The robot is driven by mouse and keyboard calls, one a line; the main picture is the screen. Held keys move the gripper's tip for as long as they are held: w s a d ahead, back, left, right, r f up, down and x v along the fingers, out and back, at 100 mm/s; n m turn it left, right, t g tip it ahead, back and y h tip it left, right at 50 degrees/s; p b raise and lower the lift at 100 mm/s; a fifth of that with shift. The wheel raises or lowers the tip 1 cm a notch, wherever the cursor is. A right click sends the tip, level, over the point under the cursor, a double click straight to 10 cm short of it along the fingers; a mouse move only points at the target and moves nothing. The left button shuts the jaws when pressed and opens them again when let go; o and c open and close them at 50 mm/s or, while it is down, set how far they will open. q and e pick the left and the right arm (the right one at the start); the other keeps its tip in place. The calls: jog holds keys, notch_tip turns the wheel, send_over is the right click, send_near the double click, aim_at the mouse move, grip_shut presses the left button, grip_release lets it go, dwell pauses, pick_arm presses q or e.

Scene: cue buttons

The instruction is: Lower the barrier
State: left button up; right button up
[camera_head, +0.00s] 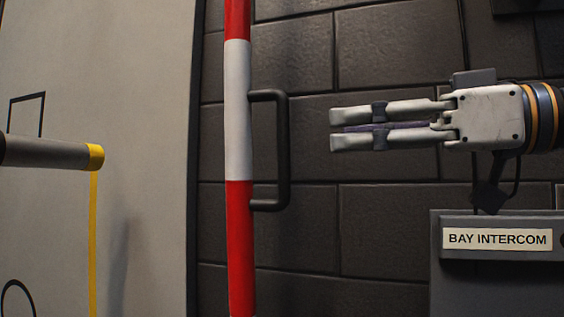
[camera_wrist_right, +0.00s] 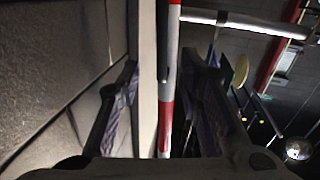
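The barrier (camera_head: 238,110) is a red and white banded pole that stands upright in the head view, with both ends out of frame. A dark U-shaped handle (camera_head: 284,150) is fixed to its right side. My right gripper (camera_head: 334,128) is to the right of the handle, apart from it, with its fingers pointing left. It is empty. In the right wrist view its fingers are spread, and the pole (camera_wrist_right: 166,125) shows ahead between them. My left gripper is not in view.
A grey bar with a yellow end (camera_head: 50,153) comes in from the left, before a pale panel (camera_head: 140,60). A dark block wall (camera_head: 380,230) is behind the barrier. A grey box labelled BAY INTERCOM (camera_head: 497,239) is below my right gripper.

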aim_at(288, 137)
jog(key=x, duration=0.9)
jog(key=shift+a+p, duration=0.35)
grip_shut()
